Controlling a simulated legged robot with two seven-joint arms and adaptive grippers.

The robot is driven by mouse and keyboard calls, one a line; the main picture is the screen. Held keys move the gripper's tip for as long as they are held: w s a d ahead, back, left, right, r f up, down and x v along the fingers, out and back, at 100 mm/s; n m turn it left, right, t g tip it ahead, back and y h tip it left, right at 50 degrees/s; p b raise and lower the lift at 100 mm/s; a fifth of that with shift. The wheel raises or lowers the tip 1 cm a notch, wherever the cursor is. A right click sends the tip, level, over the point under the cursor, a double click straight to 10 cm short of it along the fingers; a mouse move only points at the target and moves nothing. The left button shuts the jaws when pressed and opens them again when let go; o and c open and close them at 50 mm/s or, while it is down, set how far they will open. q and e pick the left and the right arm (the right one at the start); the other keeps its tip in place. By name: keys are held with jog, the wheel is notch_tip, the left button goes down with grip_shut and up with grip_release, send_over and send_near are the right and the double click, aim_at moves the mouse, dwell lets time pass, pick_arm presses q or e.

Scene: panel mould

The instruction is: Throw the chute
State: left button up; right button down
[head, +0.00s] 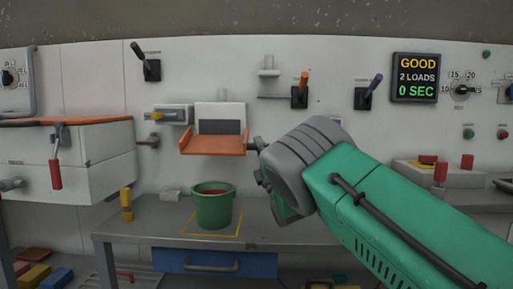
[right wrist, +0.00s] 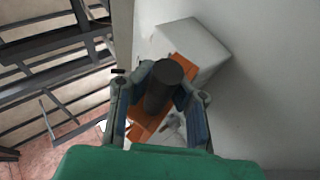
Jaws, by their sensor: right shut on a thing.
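The orange chute (head: 212,145) sticks out from a white box with a dark window on the wall panel, above the green bucket (head: 213,208). A dark handle (head: 256,144) shows at the chute's right side. My right gripper (head: 262,162) is at this handle, its fingers partly hidden behind my green wrist. In the right wrist view my right gripper (right wrist: 165,80) is shut around the dark handle (right wrist: 163,92), with orange chute parts (right wrist: 183,70) behind it. My left gripper is not in view.
The bucket stands inside a yellow outline on the grey bench (head: 160,215), with reddish contents. A yellow post (head: 126,204) stands to its left. Levers (head: 303,90) line the wall. A display (head: 415,77) reads GOOD, 2 LOADS, 0 SEC. A red-handled lever (head: 55,172) hangs at left.

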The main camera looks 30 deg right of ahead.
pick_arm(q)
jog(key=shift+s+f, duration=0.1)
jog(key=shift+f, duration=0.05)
pick_arm(e)
jog(key=shift+s+f, duration=0.15)
jog(key=shift+f, duration=0.6)
jog(key=c, duration=1.4)
grip_release()
jog(key=shift+s+r, duration=0.2)
jog(key=shift+s, duration=0.05)
jog(key=shift+s+r, duration=0.1)
jog(key=shift+r, duration=0.1)
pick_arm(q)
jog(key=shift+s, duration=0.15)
pick_arm(e)
jog(key=shift+y, duration=0.3)
jog(key=v, duration=1.2)
jog(key=shift+a+f, duration=0.1)
jog(key=shift+f, duration=0.05)
